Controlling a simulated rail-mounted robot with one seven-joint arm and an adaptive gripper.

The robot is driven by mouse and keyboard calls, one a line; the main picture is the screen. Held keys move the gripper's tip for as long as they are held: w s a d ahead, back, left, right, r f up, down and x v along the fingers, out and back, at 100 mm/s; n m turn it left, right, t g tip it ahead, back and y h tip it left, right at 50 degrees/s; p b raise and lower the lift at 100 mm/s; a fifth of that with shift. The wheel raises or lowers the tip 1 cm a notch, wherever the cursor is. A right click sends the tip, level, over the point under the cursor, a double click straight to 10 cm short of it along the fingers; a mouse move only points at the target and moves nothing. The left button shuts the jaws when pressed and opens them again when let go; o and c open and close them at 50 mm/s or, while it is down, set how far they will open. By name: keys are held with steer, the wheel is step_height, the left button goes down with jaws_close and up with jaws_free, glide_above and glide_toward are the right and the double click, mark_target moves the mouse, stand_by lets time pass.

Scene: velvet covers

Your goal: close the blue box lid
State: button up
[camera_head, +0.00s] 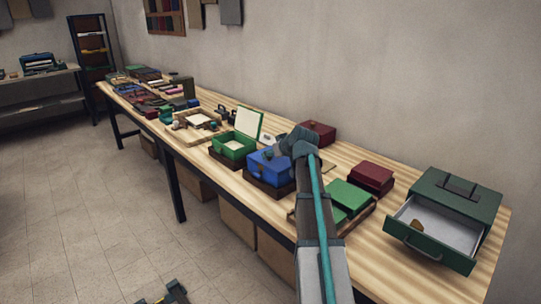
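The blue box (262,165) stands on a dark base near the middle of the long wooden table, just right of an open green box. Its front and part of its top show. My arm comes up from the bottom of the picture and bends left at the box's back right. My gripper (281,151) is small and dark there, over or against the top of the box; I cannot tell if it touches. The arm hides part of the box, and how far its lid stands open is unclear. The fingers are too small to judge.
The green box (234,145) has its white-lined lid (247,122) raised. Dark red boxes stand behind (318,132) and to the right (371,179). A green box (350,196) lies right of my arm. A dark green case (457,207) has its drawer (432,232) pulled out.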

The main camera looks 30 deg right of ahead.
steer(key=v, duration=0.9)
steer(key=shift+s+r, duration=0.2)
steer(key=shift+s, duration=0.1)
